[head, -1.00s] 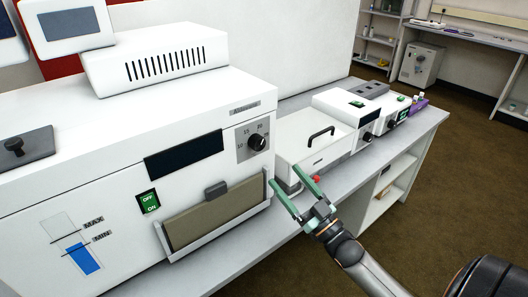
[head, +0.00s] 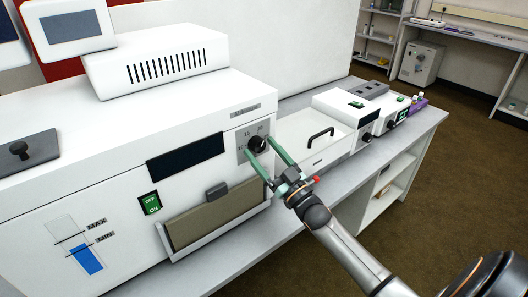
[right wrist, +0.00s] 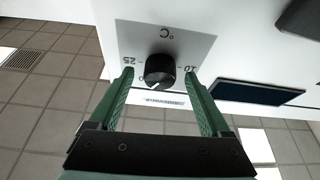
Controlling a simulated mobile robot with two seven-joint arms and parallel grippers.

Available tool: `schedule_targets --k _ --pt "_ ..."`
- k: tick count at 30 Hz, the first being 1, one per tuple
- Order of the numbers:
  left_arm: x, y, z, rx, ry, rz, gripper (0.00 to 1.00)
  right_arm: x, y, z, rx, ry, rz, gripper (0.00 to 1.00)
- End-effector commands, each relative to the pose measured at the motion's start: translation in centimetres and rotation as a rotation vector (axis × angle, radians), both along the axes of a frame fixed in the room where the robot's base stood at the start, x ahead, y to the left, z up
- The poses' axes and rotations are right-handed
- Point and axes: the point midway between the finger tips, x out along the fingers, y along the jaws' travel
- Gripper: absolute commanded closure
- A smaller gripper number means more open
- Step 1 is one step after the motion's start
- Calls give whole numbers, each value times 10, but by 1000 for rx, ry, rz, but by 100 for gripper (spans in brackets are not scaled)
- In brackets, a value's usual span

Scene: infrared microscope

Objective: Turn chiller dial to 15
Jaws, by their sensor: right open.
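The chiller dial (head: 257,145) is a black round knob on a grey scale plate (head: 241,150) at the right of the white chiller's (head: 110,190) front. In the right wrist view the knob (right wrist: 159,70) shows a pale pointer mark, and the plate (right wrist: 140,40) carries numbers and "°C", seen upside down. My right gripper (head: 262,148) is open, its green fingers pointing at the dial. In the right wrist view the fingers (right wrist: 160,85) stand on either side of the knob with gaps; whether they reach around it is unclear. My left gripper is not in view.
A green on/off switch (head: 150,203), a dark display (head: 185,158) and a brown panel (head: 215,215) are on the chiller front. A white box with a black handle (head: 320,133) stands right of it on the bench. The floor at right is free.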

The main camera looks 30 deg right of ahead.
Motion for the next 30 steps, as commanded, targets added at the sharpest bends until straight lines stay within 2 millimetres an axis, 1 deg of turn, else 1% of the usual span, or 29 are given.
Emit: schedule_targets --k 1,2,22,30 --pt "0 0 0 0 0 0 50 0 0 0 0 0 0 22" --pt "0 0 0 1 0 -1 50 0 0 0 0 0 0 25" --pt "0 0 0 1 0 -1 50 0 0 0 0 -1 0 100" --pt "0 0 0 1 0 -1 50 0 0 0 -20 -3 0 100"
